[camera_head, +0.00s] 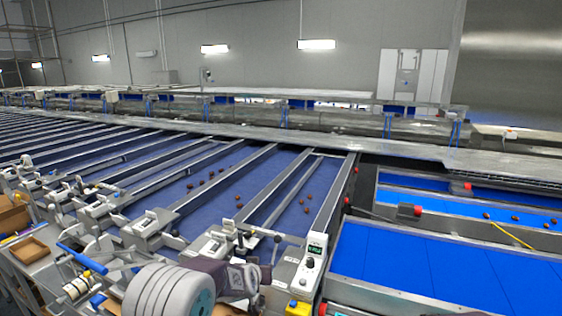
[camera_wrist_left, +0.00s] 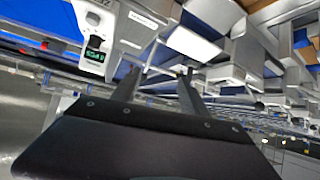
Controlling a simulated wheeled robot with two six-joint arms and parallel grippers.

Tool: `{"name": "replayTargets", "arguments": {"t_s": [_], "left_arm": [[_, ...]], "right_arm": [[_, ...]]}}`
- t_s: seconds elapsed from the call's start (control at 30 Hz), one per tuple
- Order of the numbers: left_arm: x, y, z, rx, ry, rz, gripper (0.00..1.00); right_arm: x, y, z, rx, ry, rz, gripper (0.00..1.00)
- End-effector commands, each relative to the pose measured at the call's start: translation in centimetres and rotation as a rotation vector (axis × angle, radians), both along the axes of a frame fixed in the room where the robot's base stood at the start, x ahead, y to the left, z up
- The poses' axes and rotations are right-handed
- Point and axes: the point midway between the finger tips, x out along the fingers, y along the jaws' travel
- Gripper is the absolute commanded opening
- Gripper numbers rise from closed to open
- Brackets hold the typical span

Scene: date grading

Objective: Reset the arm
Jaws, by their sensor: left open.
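My left arm comes in at the bottom of the head view, with a pale rounded link and a dark wrist part. My left gripper (camera_wrist_left: 160,74) shows in the wrist view, its two dark fingers apart with nothing between them. The wrist view is tilted, with the machinery at a slant. My right gripper is in neither view. Several brown dates lie on the blue sorting belt (camera_head: 225,185) beyond the arm, out of the gripper's hold.
A control box with a display (camera_head: 311,262) stands close to the right of my left arm. A bright blue conveyor (camera_head: 420,265) runs at the right. A brown tray (camera_head: 29,249) sits at the far left. Metal rails and fittings crowd the near edge.

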Motion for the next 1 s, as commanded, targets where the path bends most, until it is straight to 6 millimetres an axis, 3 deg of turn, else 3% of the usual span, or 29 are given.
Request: {"name": "replayTargets", "arguments": {"t_s": [0.17,0.27,0.37,0.57,0.7,0.8,0.9,1.0], "left_arm": [[-0.9,3.2,1.7,0.002,-0.037,0.037,0.52],[-2.9,5.1,1.7,0.013,-0.016,0.042,0.52],[-6.3,6.8,0.6,0.021,0.05,0.041,0.52],[-15.7,9.2,-4.1,0.029,0.274,0.035,0.52],[-24.9,10.2,-8.4,0.039,0.519,0.034,0.52],[-30.3,10.4,-10.6,0.05,0.687,0.034,0.52],[-33.5,10.7,-11.7,0.056,0.796,0.046,0.52],[-34.7,10.8,-11.9,0.048,0.848,0.071,0.52]], "right_arm": [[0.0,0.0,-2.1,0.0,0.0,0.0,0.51],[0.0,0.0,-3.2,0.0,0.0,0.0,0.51],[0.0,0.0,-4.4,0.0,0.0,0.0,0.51],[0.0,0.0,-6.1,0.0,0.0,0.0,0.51],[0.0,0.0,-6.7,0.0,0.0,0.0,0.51],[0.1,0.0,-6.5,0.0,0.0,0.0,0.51],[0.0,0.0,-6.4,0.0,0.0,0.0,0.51],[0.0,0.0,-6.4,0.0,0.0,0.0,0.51]]}}
